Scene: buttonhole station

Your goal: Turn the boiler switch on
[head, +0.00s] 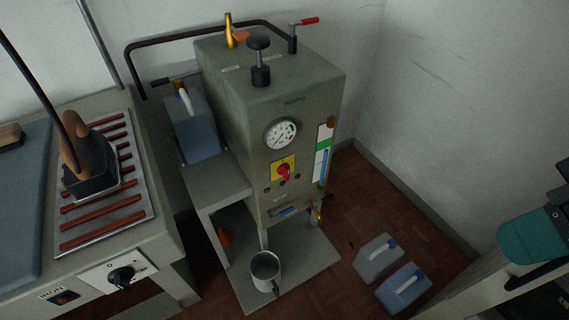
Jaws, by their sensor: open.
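The boiler (230,105) is a grey-green metal cabinet on a stand in the middle of the head view. A red rotary switch (284,171) on a yellow plate sits on its front, below a round pressure gauge (281,134). The switch handle looks close to upright, but its exact setting is too small to read. Small dark indicator dots lie just below the plate. No hand or arm covers the switch. My gripper is not in view.
An ironing table with an iron (88,165) on a ribbed rest stands left. A black knob (122,277) is on its front. A metal mug (265,268) stands on the boiler's base plate. Two jugs (378,258) (403,288) stand on the floor right. A table edge is at lower right.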

